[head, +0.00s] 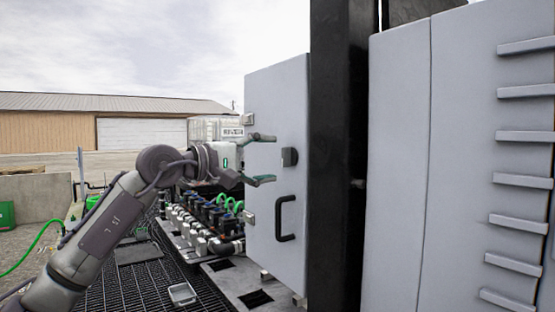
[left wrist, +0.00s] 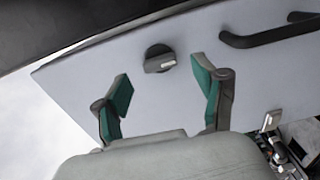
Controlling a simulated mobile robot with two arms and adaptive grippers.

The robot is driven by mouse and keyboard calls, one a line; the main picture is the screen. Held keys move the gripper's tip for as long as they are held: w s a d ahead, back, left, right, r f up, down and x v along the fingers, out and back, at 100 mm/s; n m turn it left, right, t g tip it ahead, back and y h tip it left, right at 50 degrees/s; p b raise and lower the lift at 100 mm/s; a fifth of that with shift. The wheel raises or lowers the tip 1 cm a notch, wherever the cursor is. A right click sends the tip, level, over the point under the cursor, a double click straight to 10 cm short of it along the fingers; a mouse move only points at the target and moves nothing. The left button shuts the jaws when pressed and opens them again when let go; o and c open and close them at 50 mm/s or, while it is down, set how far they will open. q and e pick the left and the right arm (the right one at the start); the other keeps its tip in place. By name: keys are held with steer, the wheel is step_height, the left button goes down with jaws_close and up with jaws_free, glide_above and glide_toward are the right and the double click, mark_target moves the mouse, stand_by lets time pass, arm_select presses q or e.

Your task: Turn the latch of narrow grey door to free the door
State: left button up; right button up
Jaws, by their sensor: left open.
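The narrow grey door (head: 277,90) stands upright in the middle of the head view, left of a black post. Its dark latch knob (head: 289,157) sits near the post-side edge, above a black bar handle (head: 286,218). The latch (left wrist: 160,60) also shows in the left wrist view, with a light mark on its grip. My left gripper (head: 263,158) is open in front of the door, its fingers pointing at the latch. In the left wrist view the green-padded fingertips (left wrist: 160,75) are apart, with the latch beyond the gap and untouched. My right gripper is in neither view.
A black post (head: 338,150) stands right beside the door. A large grey cabinet (head: 450,170) with several ledges fills the right. A manifold with several valves (head: 207,220) and green hoses lies low behind the gripper, over dark grating (head: 125,275).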

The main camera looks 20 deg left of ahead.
arm_select(q)
steer(key=v, duration=0.9)
steer(key=shift+w, duration=0.1)
